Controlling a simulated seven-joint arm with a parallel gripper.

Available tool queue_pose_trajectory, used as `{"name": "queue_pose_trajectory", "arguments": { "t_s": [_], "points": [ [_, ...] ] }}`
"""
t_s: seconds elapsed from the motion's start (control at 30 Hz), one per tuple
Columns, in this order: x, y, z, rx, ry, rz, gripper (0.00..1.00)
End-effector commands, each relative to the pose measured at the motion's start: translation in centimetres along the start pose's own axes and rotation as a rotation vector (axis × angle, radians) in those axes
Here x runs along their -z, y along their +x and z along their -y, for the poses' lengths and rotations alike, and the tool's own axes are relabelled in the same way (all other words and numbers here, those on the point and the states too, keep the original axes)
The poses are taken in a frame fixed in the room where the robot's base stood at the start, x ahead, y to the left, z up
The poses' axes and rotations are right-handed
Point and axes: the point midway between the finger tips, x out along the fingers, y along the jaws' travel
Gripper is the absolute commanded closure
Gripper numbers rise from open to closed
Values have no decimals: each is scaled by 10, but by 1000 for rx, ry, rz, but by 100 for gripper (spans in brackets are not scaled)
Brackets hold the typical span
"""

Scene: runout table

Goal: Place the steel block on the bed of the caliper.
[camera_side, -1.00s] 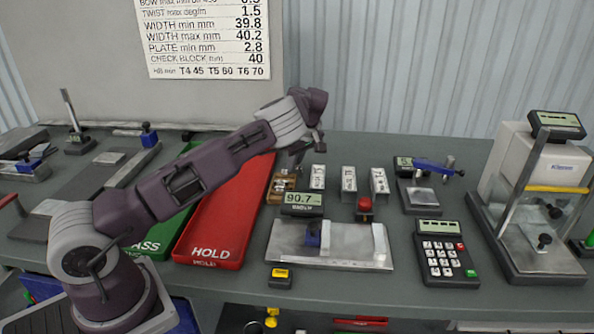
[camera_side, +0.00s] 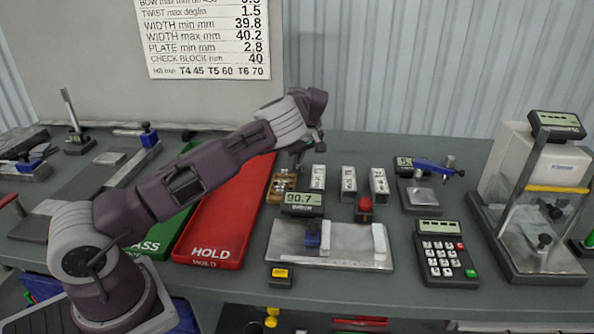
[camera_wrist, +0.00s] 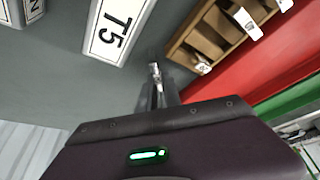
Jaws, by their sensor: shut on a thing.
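My gripper (camera_side: 294,166) is low at the wooden rack (camera_side: 276,190), behind the caliper. In the wrist view my gripper (camera_wrist: 156,80) is shut on a small, shiny metal piece (camera_wrist: 154,68), apparently the steel block, beside the wooden rack (camera_wrist: 215,35). The fingers hide much of it.
White labelled blocks, one marked T5 (camera_wrist: 117,28), stand right of the rack. The red HOLD tray (camera_side: 225,215) is left. A red button (camera_side: 365,205), calculator (camera_side: 446,252) and yellow-labelled box (camera_side: 281,276) surround the caliper. A gauge stand (camera_side: 540,200) is far right.

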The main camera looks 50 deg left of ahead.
Motion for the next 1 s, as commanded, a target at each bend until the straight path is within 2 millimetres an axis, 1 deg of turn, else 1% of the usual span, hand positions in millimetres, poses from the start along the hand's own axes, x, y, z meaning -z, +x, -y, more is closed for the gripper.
{"name": "queue_pose_trajectory", "arguments": {
  "t_s": [0.47, 0.57, 0.67, 0.8, 0.9, 1.0],
  "points": [
    [0, 0, 0, -1, 0, 0, 100],
    [2, -4, 0, -2, 0, 0, 100],
    [9, -22, -1, -5, 0, 0, 100],
    [24, -57, -1, -5, 0, -1, 100],
    [32, -76, -1, -3, 0, -1, 100],
    [32, -90, -1, 2, -6, 0, 100]
  ]
}}
